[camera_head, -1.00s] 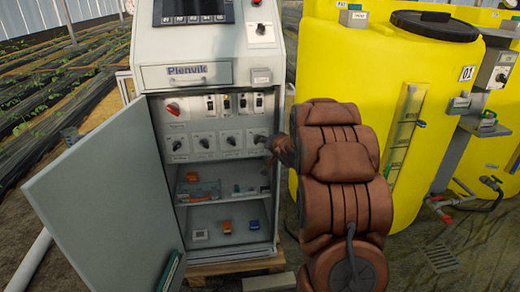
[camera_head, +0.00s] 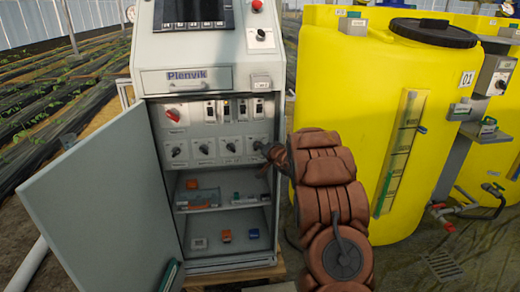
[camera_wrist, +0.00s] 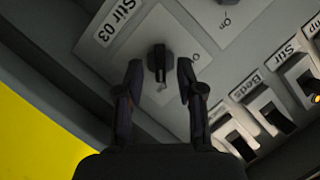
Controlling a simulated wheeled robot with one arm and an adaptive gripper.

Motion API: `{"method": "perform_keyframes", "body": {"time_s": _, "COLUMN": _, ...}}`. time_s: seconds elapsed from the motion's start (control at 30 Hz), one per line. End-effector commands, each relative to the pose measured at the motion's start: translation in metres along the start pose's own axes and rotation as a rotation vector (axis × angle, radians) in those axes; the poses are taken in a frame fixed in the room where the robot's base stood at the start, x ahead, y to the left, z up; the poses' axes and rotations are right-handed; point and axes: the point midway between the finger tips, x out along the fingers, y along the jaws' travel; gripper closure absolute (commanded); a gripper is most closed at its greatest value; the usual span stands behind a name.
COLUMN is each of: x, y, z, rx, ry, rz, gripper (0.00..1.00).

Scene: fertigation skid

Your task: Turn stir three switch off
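The stir three switch is a black rotary knob (camera_wrist: 160,62) on a light plate labelled "Stir 03" in the wrist view. Its grip bar runs roughly up and down in that picture. My gripper (camera_wrist: 159,72) is open, with one finger on each side of the knob and a visible gap on both sides. In the head view the knob is the rightmost dark one (camera_head: 258,146) in the lower row of the open cabinet. My gripper (camera_head: 268,152) is right at it, and its fingers are hard to make out there.
The grey cabinet's door (camera_head: 105,205) stands open to the left. Other rotary knobs (camera_head: 203,149) sit left of the switch. Rocker switches (camera_wrist: 268,112) lie above that row. Shelves with small parts (camera_head: 225,198) are below. A yellow tank (camera_head: 350,75) stands close on the right.

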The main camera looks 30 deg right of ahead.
Motion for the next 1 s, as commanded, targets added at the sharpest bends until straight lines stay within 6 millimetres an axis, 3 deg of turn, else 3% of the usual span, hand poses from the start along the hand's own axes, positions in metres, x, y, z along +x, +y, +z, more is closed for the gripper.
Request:
{"method": "perform_keyframes", "body": {"time_s": 0.2, "x": 0.0127, "y": -0.0002, "z": 0.001, "rx": -0.001, "ry": -0.001, "rz": -0.002, "gripper": 0.62}}
{"method": "perform_keyframes", "body": {"time_s": 0.53, "x": 0.0143, "y": -0.0002, "z": 0.0008, "rx": 0.0, "ry": -0.001, "rz": 0.0, "gripper": 0.62}}
{"method": "perform_keyframes", "body": {"time_s": 0.9, "x": 0.0141, "y": -0.0001, "z": 0.0005, "rx": 0.0, "ry": 0.0, "rz": 0.0, "gripper": 1.0}}
{"method": "perform_keyframes", "body": {"time_s": 1.0, "x": 0.0141, "y": 0.0, "z": 0.0005, "rx": -0.001, "ry": 0.0, "rz": 0.0, "gripper": 1.0}}
